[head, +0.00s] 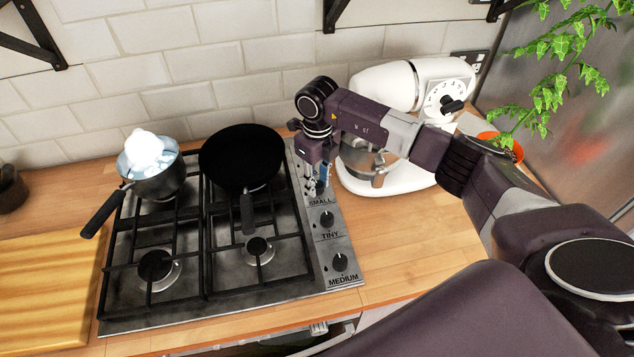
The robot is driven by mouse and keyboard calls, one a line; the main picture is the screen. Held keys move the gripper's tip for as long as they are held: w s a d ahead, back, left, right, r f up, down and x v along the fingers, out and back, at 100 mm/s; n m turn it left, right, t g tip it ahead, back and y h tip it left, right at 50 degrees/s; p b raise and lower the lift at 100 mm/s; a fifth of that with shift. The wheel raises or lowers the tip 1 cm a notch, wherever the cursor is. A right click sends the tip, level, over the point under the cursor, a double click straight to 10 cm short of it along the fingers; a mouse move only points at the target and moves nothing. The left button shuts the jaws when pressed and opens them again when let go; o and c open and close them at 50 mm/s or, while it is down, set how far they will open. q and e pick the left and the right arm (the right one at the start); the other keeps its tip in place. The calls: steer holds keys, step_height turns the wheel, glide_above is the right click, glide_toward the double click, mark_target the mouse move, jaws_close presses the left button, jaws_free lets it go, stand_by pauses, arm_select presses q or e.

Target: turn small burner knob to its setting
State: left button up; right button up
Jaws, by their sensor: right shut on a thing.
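The stove's control strip (330,245) runs along the right side of the gas hob. The SMALL label (319,202) sits just below my right gripper (316,186), which points down at the strip. My right gripper is shut on the small burner knob, which its fingers hide, so the knob's pointer cannot be read. The TINY knob (327,219) and MEDIUM knob (340,262) are black and stand free, nearer to me. My left gripper is not in view.
A white stand mixer (388,88) stands close behind my right arm. A black frying pan (241,157) and a pot with a white heap (158,183) sit on the rear burners. A plant (560,70) hangs at the upper right.

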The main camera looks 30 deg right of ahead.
mark_target(317, 184)
steer(key=shift+m, duration=1)
steer(key=shift+f+b, duration=0.3)
steer(key=shift+f, duration=0.05)
steer(key=shift+m, duration=0.6)
steer(key=o, duration=1)
steer(key=shift+r, duration=0.1)
step_height(317, 184, up, 7)
steer(key=p, duration=0.4)
steer(key=shift+r, duration=0.1)
